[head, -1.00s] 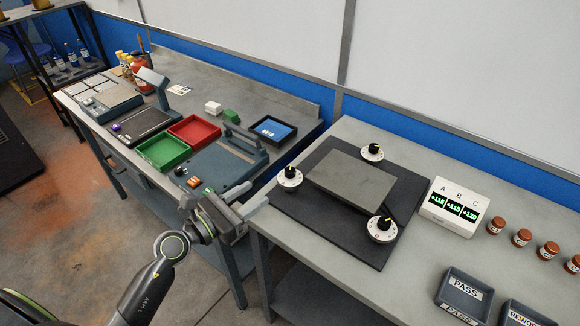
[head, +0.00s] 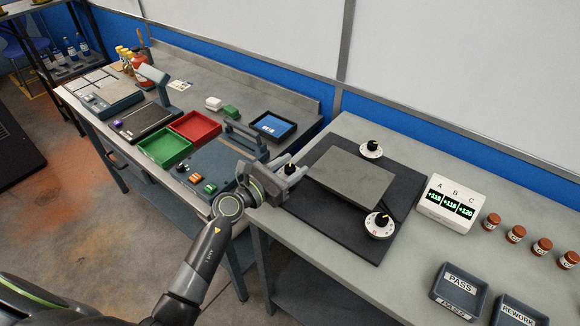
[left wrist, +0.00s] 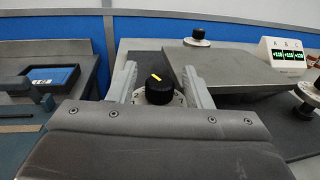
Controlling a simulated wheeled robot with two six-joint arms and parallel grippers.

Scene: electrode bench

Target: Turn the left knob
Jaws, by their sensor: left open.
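The left knob (left wrist: 159,90) is black with a yellow mark on top and a white numbered dial under it. In the left wrist view it stands between the two fingers of my open left gripper (left wrist: 160,88), with a gap on each side. In the head view the knob (head: 290,168) is partly hidden by the left gripper (head: 295,175), which reaches in from the left at the corner of the black mat (head: 330,222). The knob sits beside a grey plate (head: 350,178). My right gripper is not in view.
Two more knobs stand by the plate, at the back (head: 372,147) and front right (head: 380,222). A white readout box (head: 450,203) shows A, B and C values. Brown jars (head: 515,234) and a PASS tray (head: 459,288) are at the right. Red (head: 196,127) and green trays lie left.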

